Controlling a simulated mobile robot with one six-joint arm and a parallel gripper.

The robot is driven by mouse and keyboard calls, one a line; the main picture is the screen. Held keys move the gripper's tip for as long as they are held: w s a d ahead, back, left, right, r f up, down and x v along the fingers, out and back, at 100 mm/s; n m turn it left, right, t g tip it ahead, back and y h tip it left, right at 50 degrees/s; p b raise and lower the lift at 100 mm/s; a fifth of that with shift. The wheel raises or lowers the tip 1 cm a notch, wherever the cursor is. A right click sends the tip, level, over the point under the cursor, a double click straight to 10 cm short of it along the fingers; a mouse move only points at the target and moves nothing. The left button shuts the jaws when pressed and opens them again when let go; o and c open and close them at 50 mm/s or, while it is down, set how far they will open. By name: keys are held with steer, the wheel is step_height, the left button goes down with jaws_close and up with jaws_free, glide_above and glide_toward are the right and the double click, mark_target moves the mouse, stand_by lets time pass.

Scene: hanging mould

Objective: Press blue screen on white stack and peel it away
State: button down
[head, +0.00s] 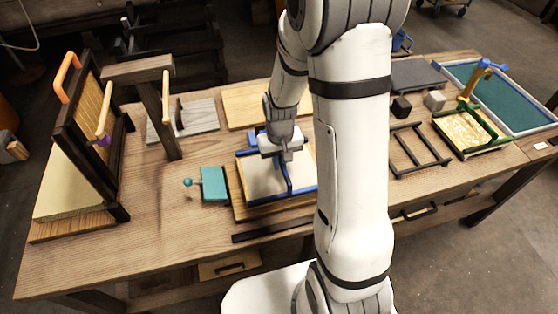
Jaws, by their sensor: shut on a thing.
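The blue screen (283,199) is a blue frame with a blue bar across its middle. It lies flat, or nearly so, over a wooden board at the centre of the bench. The pale white surface (260,178) inside the frame seems to be the white stack; I cannot tell if the screen touches it. My gripper (281,153) points down over the far half of the screen and is shut on its blue bar. My arm hides the right part of the screen, and the gripper hides the grip itself.
A teal block (213,184) with a knob lies just left of the board. A dark upright frame (93,130) stands at the left. A dark rack (418,150), a mould with a yellowish sheet (463,131) and a blue-rimmed teal tray (452,66) are at the right.

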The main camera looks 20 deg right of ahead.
steer(key=shift+f+b, duration=0.45)
steer(key=shift+f, duration=0.05)
stand_by(1.4)
steer(key=shift+r, duration=0.15)
steer(key=shift+r+p, duration=0.9)
steer(key=shift+r, duration=0.25)
step_height(320, 180, up, 7)
steer(key=p, duration=0.5)
steer(key=shift+r, duration=0.1)
steer(key=shift+f, duration=0.2)
